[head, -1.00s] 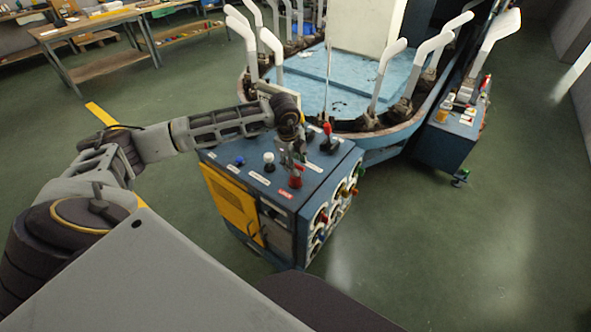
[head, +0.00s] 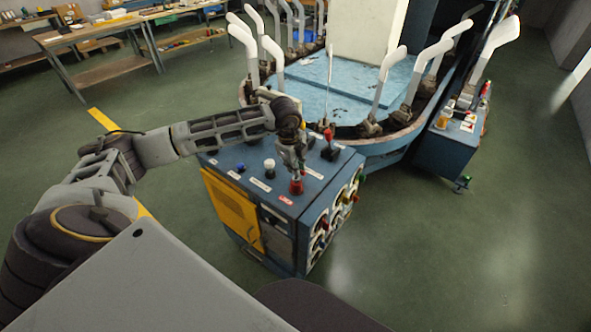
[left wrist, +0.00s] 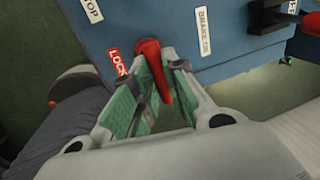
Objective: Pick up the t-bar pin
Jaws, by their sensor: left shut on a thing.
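The t-bar pin (head: 296,187) is red and stands at the front corner of the blue control cabinet's top (head: 315,188). In the left wrist view the red pin (left wrist: 151,58) lies between the green-padded fingers, beside a red LOCK label (left wrist: 117,62). My left gripper (head: 296,176) reaches down onto it from above and is shut on it. The pin's lower end, at the cabinet top, is partly hidden by the fingers in the head view. My right gripper is not in view.
A red-topped lever (head: 328,134), a white knob (head: 269,164) and a blue knob (head: 240,166) stand on the same cabinet top. Behind is a round machine with white upright forms (head: 387,68). Open green floor (head: 430,240) lies to the right.

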